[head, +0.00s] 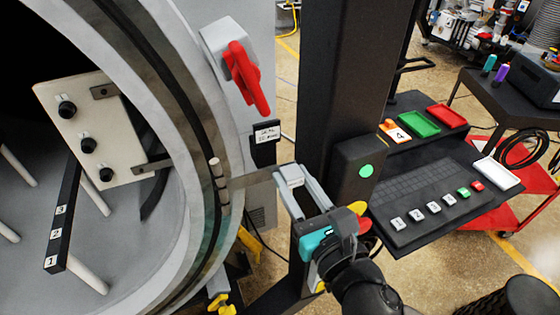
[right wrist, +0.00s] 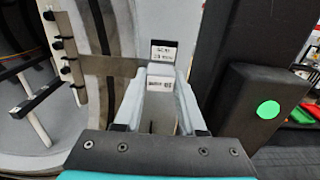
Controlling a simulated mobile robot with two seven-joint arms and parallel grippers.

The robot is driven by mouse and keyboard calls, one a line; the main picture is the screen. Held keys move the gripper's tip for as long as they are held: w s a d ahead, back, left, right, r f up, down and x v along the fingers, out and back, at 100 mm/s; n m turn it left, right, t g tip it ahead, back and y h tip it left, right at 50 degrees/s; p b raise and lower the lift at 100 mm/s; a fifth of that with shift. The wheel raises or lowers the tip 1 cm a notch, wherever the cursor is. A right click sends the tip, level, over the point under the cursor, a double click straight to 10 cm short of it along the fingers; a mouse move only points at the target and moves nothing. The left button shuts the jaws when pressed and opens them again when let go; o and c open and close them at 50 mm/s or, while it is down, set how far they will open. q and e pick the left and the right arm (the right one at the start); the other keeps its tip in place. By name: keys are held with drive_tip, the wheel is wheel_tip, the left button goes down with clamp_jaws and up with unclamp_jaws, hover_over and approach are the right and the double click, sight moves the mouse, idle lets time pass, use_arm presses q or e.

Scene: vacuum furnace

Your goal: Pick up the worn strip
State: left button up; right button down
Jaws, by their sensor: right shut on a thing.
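The worn strip, a flat grey-brown strip (head: 252,181), runs level from the furnace's round rim toward my right gripper (head: 289,180). In the right wrist view the strip (right wrist: 112,66) reaches the fingertips (right wrist: 160,78) from the left. My right gripper is shut on this end. Whether the left end is free of the pins is unclear. My left gripper is out of view.
A dark post (head: 345,80) with a green button (head: 366,171) is close right of the gripper. A console (head: 430,200) with numbered keys lies further right. A pale plate with knobs (head: 105,125) is inside the furnace.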

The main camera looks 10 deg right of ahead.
drive_tip(key=b+v, duration=0.1)
drive_tip(key=v, duration=0.2)
drive_tip(key=shift+s+d+f, duration=0.1)
drive_tip(key=shift+s+f, duration=0.05)
drive_tip(key=shift+s, duration=0.25)
drive_tip(key=shift+p+v, duration=1.3)
drive_tip(key=shift+v, duration=1.4)
drive_tip(key=shift+s+d, duration=0.1)
drive_tip(key=shift+s, duration=0.05)
drive_tip(key=p+v, duration=0.1)
drive_tip(key=v, duration=0.5)
drive_tip(key=shift+s, duration=0.35)
